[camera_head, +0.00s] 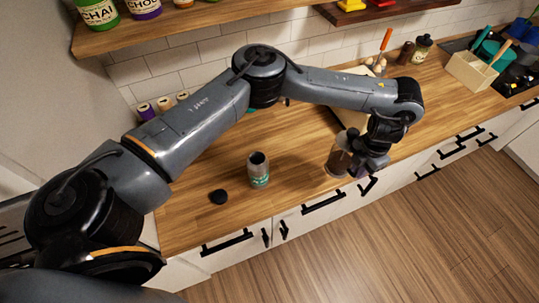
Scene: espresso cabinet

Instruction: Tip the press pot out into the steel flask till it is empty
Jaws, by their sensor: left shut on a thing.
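The steel flask (258,168) stands upright and open-topped on the wooden counter, left of the press pot. It has a green and white band around its lower part. The press pot (338,161) is a glass pot with dark contents, near the counter's front edge. My left gripper (366,165) is at the press pot's right side and shut on it, with its fingers partly hidden by the wrist. The pot looks roughly upright; I cannot tell whether it touches the counter. My right gripper is not in view.
A small black lid-like piece (219,197) lies left of the flask. A wooden caddy (470,72) and a dark bottle (422,49) stand at the back right. A shelf (200,17) with canisters hangs above. The counter between flask and pot is clear.

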